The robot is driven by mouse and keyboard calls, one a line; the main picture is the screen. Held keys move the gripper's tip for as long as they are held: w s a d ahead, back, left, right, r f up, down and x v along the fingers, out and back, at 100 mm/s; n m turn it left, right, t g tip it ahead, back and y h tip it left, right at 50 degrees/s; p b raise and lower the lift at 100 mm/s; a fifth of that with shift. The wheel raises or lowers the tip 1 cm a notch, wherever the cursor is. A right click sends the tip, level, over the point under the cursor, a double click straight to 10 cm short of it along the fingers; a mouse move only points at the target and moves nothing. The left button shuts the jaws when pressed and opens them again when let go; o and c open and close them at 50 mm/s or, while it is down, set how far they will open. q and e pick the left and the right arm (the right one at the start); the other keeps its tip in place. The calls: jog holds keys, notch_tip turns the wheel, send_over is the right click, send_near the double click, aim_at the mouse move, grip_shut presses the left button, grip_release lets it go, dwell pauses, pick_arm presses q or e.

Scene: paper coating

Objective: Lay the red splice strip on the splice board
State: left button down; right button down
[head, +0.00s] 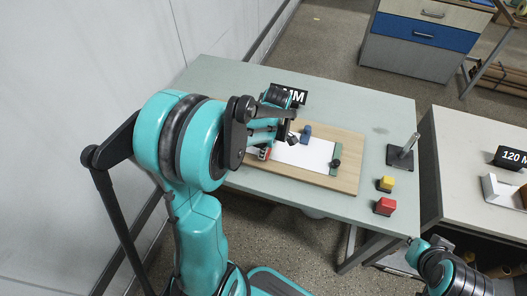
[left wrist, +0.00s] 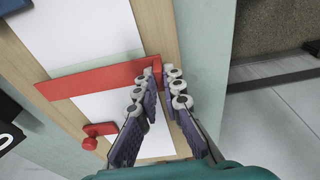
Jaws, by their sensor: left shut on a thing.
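The red splice strip (left wrist: 95,80) shows in the left wrist view, stretched across the white paper with one end between my left fingertips (left wrist: 162,77). My left gripper is shut on that end. The strip is over the wooden splice board (left wrist: 172,30); I cannot tell whether it touches the paper all along. My right gripper is out of view.
A red knob (left wrist: 98,133) is near the strip. A spindle stand (head: 402,157), yellow block (head: 385,184) and red block (head: 385,206) stand at the table's right.

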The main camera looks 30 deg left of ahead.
pick_arm(q)
jog(key=shift+f+b, duration=0.55)
jog(key=shift+f, duration=0.15)
jog(key=c, duration=1.6)
grip_release()
jog(key=shift+r, duration=0.15)
jog(key=r, duration=0.4)
jog(key=d+r, duration=0.1)
jog(key=r, duration=0.6)
jog(key=shift+w+d+r, duration=0.2)
jog(key=shift+d+r, duration=0.1)
jog(key=shift+d, duration=0.05)
